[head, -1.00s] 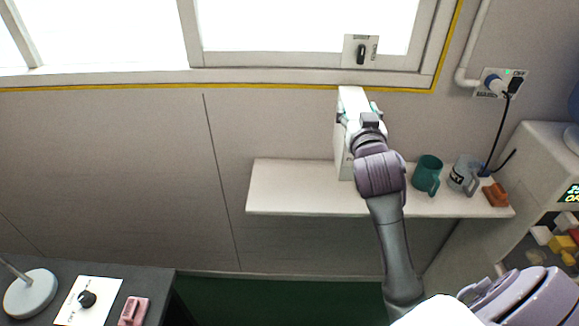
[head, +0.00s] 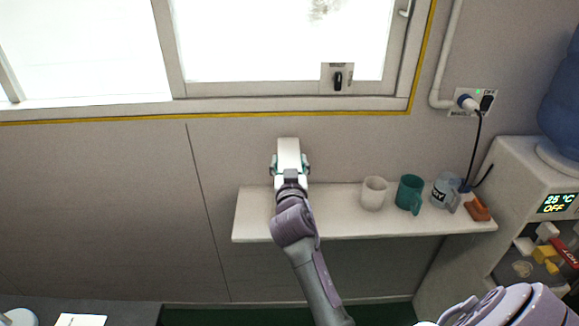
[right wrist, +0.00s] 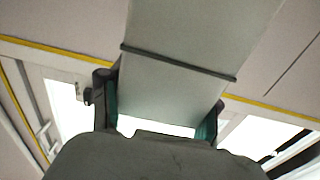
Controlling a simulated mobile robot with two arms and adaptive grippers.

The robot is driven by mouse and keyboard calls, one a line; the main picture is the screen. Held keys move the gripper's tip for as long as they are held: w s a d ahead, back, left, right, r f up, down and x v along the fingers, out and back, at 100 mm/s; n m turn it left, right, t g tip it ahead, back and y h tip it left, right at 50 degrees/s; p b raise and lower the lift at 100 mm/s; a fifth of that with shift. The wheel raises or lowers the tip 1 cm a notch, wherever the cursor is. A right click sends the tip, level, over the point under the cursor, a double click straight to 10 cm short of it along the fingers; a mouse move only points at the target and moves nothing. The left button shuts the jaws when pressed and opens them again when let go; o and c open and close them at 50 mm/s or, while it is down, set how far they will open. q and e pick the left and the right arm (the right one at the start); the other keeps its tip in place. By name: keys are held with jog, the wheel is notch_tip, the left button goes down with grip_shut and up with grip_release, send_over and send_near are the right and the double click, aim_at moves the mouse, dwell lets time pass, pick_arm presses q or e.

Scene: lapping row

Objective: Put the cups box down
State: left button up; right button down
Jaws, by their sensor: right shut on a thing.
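The cups box (head: 288,150) is a white, upright box held in my right gripper (head: 289,172) over the left part of the white wall shelf (head: 335,222). My right gripper is shut on its sides. The gripper and wrist hide the box's lower part, so I cannot tell whether it touches the shelf. In the right wrist view the pale box (right wrist: 180,85), with a dark band across it, sits between the two fingers (right wrist: 158,108) and runs out of the top of the picture. My left gripper is not in view.
On the shelf's right half stand a white cup (head: 373,193), a teal mug (head: 410,194), a grey mug (head: 444,191) and an orange-brown item (head: 477,208). A water dispenser (head: 520,180) stands at the right. Shelf between box and white cup is clear.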

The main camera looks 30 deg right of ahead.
jog(key=shift+f, duration=0.5)
jog(key=shift+c, duration=0.6)
grip_release()
jog(key=shift+f, duration=0.1)
